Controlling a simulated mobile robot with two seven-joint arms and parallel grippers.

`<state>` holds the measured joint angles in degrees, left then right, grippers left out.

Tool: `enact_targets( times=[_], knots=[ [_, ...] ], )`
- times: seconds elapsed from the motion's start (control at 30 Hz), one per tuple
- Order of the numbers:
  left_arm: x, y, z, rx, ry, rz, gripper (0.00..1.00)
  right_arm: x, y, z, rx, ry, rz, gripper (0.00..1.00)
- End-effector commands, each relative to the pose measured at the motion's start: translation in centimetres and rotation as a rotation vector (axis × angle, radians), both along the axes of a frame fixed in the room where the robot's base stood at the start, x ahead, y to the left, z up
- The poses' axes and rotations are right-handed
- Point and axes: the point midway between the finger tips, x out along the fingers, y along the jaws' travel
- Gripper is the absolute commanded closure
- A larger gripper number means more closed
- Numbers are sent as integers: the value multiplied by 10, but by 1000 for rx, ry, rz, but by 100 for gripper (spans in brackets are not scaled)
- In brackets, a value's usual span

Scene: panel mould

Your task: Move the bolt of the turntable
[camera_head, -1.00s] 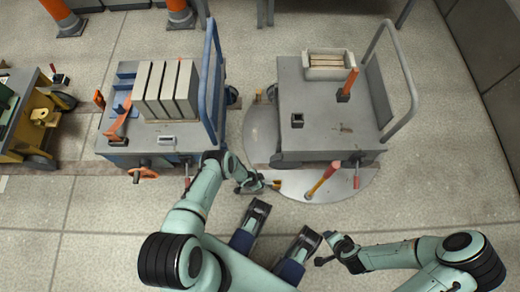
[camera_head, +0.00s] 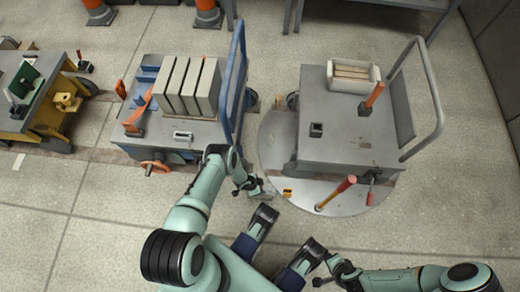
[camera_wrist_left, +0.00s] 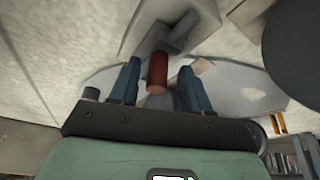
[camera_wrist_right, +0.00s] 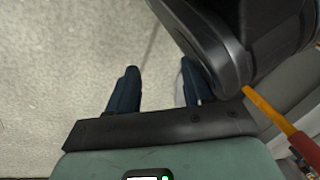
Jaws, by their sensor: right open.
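The turntable (camera_head: 274,150) is a pale round plate in the floor, under the right-hand cart. A small yellow part (camera_head: 287,193) sits at its lower left. My left gripper (camera_head: 257,188) is low at the turntable's left edge. In the left wrist view, a red cylinder (camera_wrist_left: 157,72) on a grey bracket (camera_wrist_left: 172,38) appears between its open fingers, with gaps at both sides. I cannot tell whether this is the bolt. My right gripper (camera_wrist_right: 157,80) is open and empty above bare floor, and is partly visible at the bottom of the head view.
A grey cart (camera_head: 340,148) stands over the turntable, carrying a pale box (camera_head: 353,77). A long-handled tool (camera_head: 336,194) is at its front. A blue cart (camera_head: 150,68) with grey panels (camera_head: 188,87) stands left. A yellow cart (camera_head: 48,118) is farther left. Floor at lower left is clear.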

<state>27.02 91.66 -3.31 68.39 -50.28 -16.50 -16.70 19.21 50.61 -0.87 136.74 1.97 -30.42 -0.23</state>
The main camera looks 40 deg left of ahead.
Motion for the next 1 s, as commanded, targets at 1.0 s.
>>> enact_targets(
  times=[1.0],
  knots=[
    [-41,30,124,0,0,1,53,-13,37,84,74,-4,66,49]
  ],
)
